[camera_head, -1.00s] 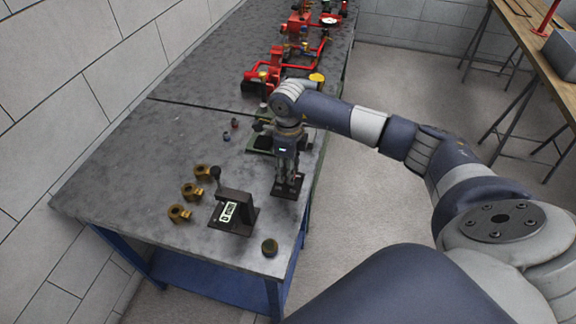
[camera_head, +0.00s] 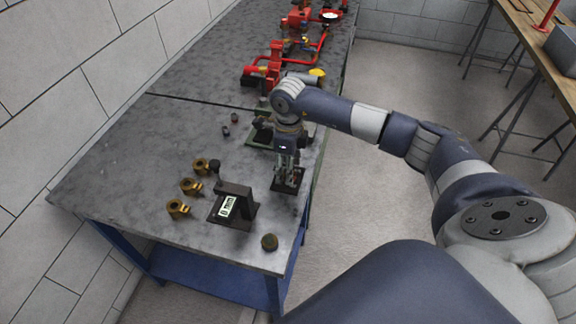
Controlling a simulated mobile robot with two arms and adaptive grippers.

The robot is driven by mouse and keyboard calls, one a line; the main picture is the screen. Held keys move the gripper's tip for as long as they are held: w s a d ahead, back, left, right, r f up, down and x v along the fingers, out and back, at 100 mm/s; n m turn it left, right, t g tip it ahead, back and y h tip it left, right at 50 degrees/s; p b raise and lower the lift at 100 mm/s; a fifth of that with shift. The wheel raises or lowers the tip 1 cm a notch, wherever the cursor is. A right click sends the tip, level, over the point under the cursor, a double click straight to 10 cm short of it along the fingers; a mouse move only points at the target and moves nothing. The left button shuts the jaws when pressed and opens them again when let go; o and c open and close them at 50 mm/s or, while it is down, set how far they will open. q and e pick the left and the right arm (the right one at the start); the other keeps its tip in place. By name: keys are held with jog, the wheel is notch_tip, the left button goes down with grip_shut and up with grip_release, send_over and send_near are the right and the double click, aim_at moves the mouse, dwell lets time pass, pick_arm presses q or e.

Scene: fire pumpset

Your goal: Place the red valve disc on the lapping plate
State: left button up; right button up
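My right gripper (camera_head: 288,179) reaches in from the right and points straight down over a small dark square plate (camera_head: 276,187), which may be the lapping plate, near the bench's right edge. The fingertips are close to the plate; whether they touch it I cannot tell. Any disc between or under the fingers is too small to make out. Two small dark pieces lie on the bench farther back, one faintly reddish (camera_head: 234,118) and one darker (camera_head: 226,131). I cannot tell whether either is the red valve disc. My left gripper is out of view.
A black stand with a display (camera_head: 234,205) is left of the plate. Several brass fittings (camera_head: 190,187) stand farther left. Red pump piping (camera_head: 302,62) stands at the back. The left bench surface is clear.

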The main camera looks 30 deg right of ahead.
jog(key=shift+r, duration=0.25)
jog(key=shift+r+p, duration=0.45)
jog(key=shift+p, duration=0.2)
notch_tip(320, 180, up, 12)
jog(key=b, duration=0.3)
jog(key=shift+f, duration=0.1)
